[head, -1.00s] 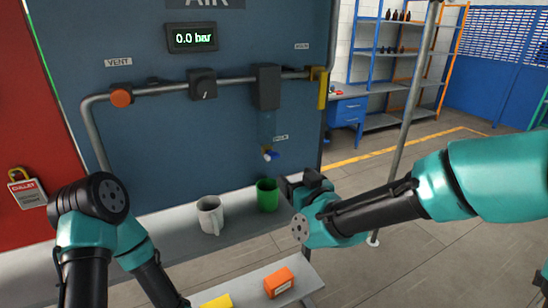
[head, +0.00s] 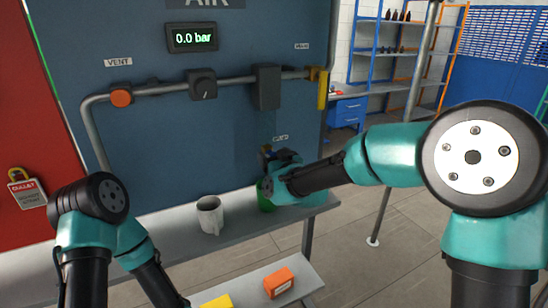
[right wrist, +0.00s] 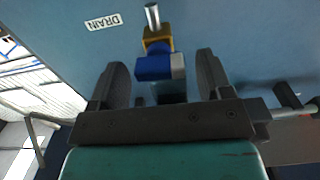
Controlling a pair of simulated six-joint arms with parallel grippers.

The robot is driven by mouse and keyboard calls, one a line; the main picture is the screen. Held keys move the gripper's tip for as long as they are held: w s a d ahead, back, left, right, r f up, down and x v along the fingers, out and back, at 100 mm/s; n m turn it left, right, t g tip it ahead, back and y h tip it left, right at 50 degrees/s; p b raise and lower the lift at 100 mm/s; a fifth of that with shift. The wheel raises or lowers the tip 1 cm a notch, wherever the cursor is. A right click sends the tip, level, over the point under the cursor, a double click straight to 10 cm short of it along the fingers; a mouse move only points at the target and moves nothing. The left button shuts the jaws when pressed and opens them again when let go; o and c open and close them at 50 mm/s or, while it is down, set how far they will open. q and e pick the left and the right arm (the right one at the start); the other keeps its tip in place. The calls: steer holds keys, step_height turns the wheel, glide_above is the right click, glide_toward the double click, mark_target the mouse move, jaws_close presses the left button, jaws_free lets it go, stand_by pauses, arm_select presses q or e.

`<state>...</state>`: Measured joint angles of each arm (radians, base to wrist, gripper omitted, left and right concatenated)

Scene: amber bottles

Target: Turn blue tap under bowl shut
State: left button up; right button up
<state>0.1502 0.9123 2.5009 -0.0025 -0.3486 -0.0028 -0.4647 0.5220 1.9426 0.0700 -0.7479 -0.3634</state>
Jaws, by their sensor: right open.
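The blue tap (right wrist: 153,67) sits on a brass fitting (right wrist: 158,38) below the clear bowl (head: 267,124), near the DRAIN label (right wrist: 103,22). In the right wrist view the tap's handle lies between the two fingers of my right gripper (right wrist: 163,77), with space on both sides. The right gripper is open and holds nothing. In the head view my right gripper (head: 268,156) is at the tap and hides most of it. My left arm shows at the left, but its gripper is not in view.
A green cup (head: 264,203) stands under the tap, partly behind my right gripper. A grey mug (head: 210,214) stands to its left on the shelf (head: 165,228).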

steer(key=c, duration=0.9)
steer(key=shift+d+m, duration=0.1)
steer(key=shift+m, duration=1.3)
steer(key=o, duration=0.9)
steer(key=shift+s, duration=0.1)
